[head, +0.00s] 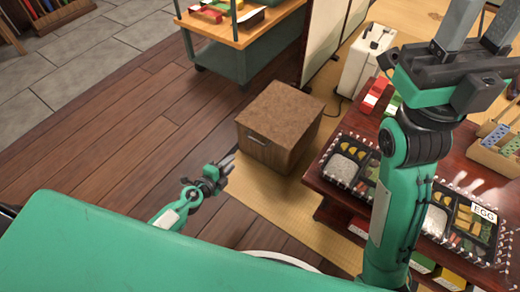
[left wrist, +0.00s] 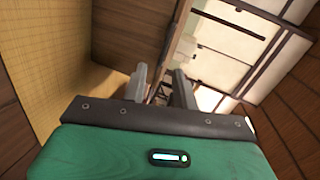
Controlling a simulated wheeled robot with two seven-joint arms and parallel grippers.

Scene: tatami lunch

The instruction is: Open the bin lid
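The bin is a square wooden box (head: 271,150) standing on the tatami, with a brown speckled lid (head: 281,113) lying flat on top. The lid looks closed. A small dark handle (head: 257,139) is on the bin's front face. My left gripper (head: 228,163) is low, to the left of the bin's front, apart from it and empty. In the left wrist view its two grey fingers (left wrist: 160,85) stand apart with nothing between them. My right gripper (head: 480,28) is raised at the upper right, fingers apart and empty, away from the bin.
A dark red low table (head: 322,184) with bento trays (head: 349,163) stands right of the bin. A green cart (head: 247,60) is behind on the left, and a white case (head: 365,62) behind on the right. The wooden floor (head: 120,145) on the left is clear.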

